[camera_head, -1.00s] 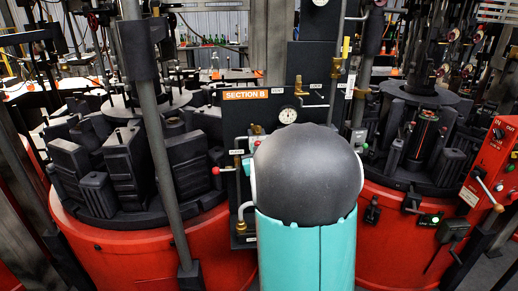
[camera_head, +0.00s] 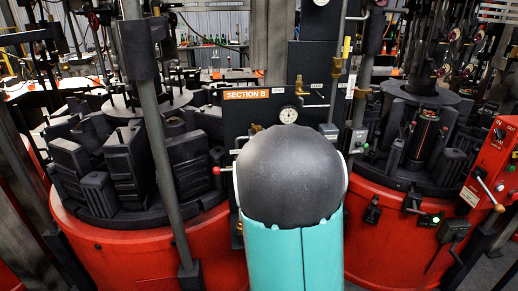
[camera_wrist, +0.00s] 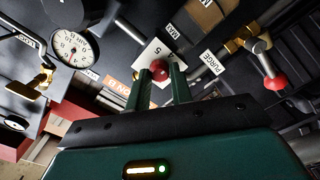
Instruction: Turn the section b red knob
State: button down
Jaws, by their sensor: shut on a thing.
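In the wrist view, the two green fingers of my gripper (camera_wrist: 158,88) are shut on a small round red knob (camera_wrist: 160,69). The knob sits in front of a white plate marked 5. In the head view, my own arm hides the gripper and the held knob. The orange SECTION B sign (camera_head: 246,94) is on the dark panel above and left of my arm. Part of an orange sign (camera_wrist: 118,84) also shows behind the left finger in the wrist view.
A second red knob (camera_wrist: 275,81) on a brass fitting is right of my gripper, near a PURGE label. A pressure gauge (camera_wrist: 74,49) is at the left. Red-based mould machines stand left (camera_head: 150,255) and right (camera_head: 385,235) of the panel.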

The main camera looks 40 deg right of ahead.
jog(key=shift+f, duration=0.1)
dwell(0.4)
jog(key=c, duration=1.2)
grip_release()
jog(key=shift+c, duration=0.2)
jog(key=v, duration=1.4)
jog(key=shift+w, duration=0.1)
